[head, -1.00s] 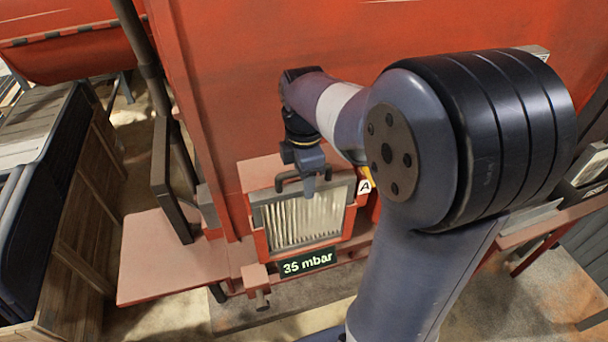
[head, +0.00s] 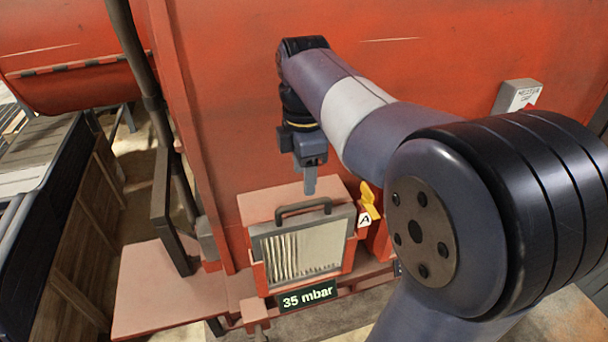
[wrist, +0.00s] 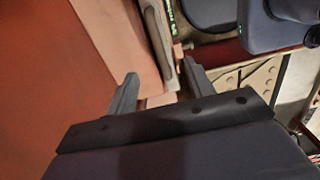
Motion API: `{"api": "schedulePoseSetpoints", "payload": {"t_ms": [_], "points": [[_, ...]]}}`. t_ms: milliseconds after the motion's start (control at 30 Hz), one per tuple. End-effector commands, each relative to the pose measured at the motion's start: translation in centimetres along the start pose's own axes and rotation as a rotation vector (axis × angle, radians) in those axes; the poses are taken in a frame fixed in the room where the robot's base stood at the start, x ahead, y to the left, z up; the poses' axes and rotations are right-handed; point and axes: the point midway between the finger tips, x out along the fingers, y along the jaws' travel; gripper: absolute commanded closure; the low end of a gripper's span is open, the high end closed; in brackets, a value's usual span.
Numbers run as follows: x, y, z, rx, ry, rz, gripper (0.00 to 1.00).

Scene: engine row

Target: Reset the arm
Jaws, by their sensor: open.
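My gripper (head: 310,185) hangs from my arm in the head view, pointing down, above and behind the dark handle of the filter. In the wrist view my gripper (wrist: 158,88) shows two spread fingers with nothing between them. The pleated filter (head: 300,250) sits in a red housing with a pinkish top (head: 285,200). Its dark handle (head: 303,207) stands clear of the fingers in the head view. The handle also shows in the wrist view (wrist: 158,45), beyond the fingertips. My upper arm covers the lower right of the head view.
A display reading "35 mbar" (head: 308,295) is below the filter. A yellow latch (head: 369,201) and an "A" tag (head: 363,219) are at its right. The red wall (head: 230,120) rises close behind my gripper. A dark pole (head: 150,90) and wooden crate (head: 75,240) stand left.

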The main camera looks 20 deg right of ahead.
Motion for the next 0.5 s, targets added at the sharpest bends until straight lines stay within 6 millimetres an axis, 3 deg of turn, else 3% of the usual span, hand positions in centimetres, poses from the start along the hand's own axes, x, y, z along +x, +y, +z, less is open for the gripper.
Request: {"api": "schedulePoseSetpoints", "payload": {"t_ms": [267,500], "points": [[0.5,0.0,0.0,0.0,0.0,-0.001,0.5],[4.0,0.0,0.0,0.0,0.0,-0.004,0.5]]}}
